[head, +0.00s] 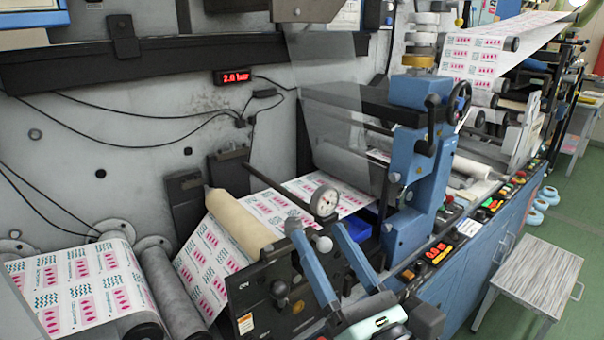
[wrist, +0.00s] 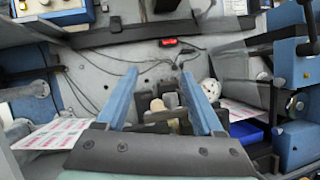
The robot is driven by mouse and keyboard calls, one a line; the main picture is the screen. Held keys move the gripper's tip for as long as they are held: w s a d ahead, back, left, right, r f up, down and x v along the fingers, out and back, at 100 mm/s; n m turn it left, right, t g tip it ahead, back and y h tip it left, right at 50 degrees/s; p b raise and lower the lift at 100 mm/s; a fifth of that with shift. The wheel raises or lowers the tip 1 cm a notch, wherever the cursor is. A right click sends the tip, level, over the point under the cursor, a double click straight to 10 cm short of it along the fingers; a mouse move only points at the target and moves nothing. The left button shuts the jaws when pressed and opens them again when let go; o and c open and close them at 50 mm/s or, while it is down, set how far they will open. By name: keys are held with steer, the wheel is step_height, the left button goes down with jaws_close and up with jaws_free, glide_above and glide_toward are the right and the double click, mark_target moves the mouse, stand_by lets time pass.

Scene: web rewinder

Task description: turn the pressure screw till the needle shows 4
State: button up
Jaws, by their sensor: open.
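The round white pressure gauge (head: 324,201) stands above the dark side plate in the head view. It also shows just right of the right finger in the wrist view (wrist: 211,88). Its needle is too small to read. A small round grey knob (head: 325,244) sits below the gauge, between my blue fingers; I cannot tell whether it is the pressure screw. My gripper (head: 313,224) is open, with its fingers apart and nothing seen held. The wrist view shows the gripper (wrist: 158,78) with a wide gap between the fingers.
A red display (head: 234,76) on the grey wall reads 2.0 bar. The dark side plate (head: 262,290) and tan roller (head: 240,222) lie left of my fingers. A blue column with a black handwheel (head: 459,103) stands right. A wooden-topped stool (head: 531,272) stands on the green floor.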

mark_target(293, 220)
step_height(293, 220, down, 4)
steer(key=d+n+g+h+p, duration=0.1)
steer(key=n+g+p, duration=0.25)
steer(key=p, duration=0.35)
steer(key=shift+g, duration=0.35)
steer(key=x, duration=0.4)
steer(key=p+x, duration=0.1)
steer(key=x, duration=0.3)
steer(key=p+x, duration=0.1)
steer(key=x, duration=0.3)
steer(key=shift+w+d+f, duration=0.1)
steer(key=shift+w+f, duration=0.1)
steer(key=shift+f, duration=0.1)
jaws_close()
